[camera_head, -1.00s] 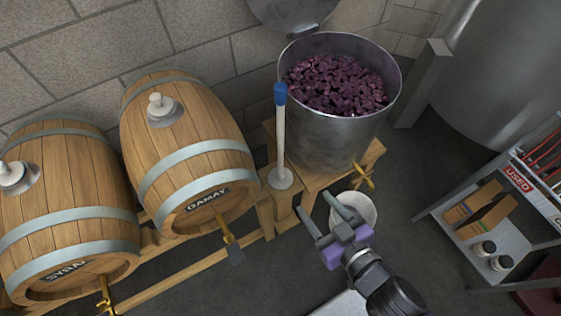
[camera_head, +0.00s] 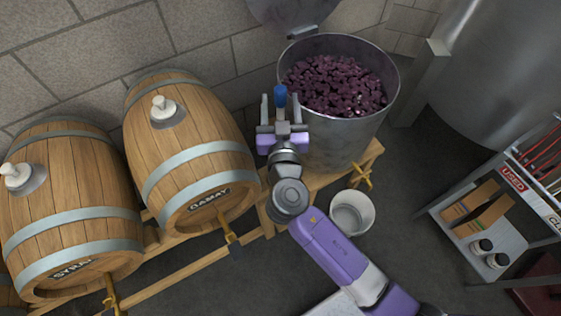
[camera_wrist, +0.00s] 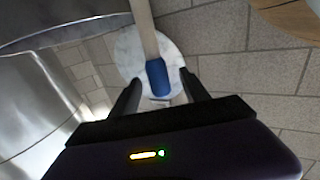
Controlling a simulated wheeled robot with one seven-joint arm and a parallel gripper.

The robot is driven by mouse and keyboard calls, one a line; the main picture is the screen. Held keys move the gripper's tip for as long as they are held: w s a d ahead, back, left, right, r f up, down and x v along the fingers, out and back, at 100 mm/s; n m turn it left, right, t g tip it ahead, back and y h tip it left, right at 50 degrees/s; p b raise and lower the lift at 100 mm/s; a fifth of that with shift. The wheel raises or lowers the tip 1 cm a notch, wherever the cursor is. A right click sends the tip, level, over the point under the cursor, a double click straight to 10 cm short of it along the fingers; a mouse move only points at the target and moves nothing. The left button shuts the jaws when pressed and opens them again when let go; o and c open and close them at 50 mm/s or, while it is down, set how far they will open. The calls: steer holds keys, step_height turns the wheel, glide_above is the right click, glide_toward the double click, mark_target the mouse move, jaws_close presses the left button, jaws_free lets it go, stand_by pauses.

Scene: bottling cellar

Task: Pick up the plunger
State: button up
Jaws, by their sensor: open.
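The plunger stands upright, with a blue handle (camera_head: 281,95) at its top. My gripper (camera_head: 281,102) is open, with one finger on each side of the blue handle in the head view. The wrist view also shows the open fingers of my gripper (camera_wrist: 162,84) flanking the blue grip, with gaps visible. I cannot tell how deep the handle sits between them.
A steel vat (camera_head: 345,128) of dark grapes stands just right of my gripper. A white bucket (camera_head: 352,212) and a shelf cart (camera_head: 500,247) are at the right.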

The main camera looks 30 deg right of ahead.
mark_target(280, 88)
steer(key=x, duration=0.1)
steer(key=p+x, duration=0.1)
steer(key=x, duration=0.1)
steer(key=p+x, duration=0.1)
steer(key=shift+w+d+r, duration=0.15)
steer(key=shift+r, duration=0.15)
steer(key=shift+w+d+f, duration=0.15)
steer(key=shift+w+d, duration=0.1)
steer(key=shift+w, duration=0.25)
jaws_close()
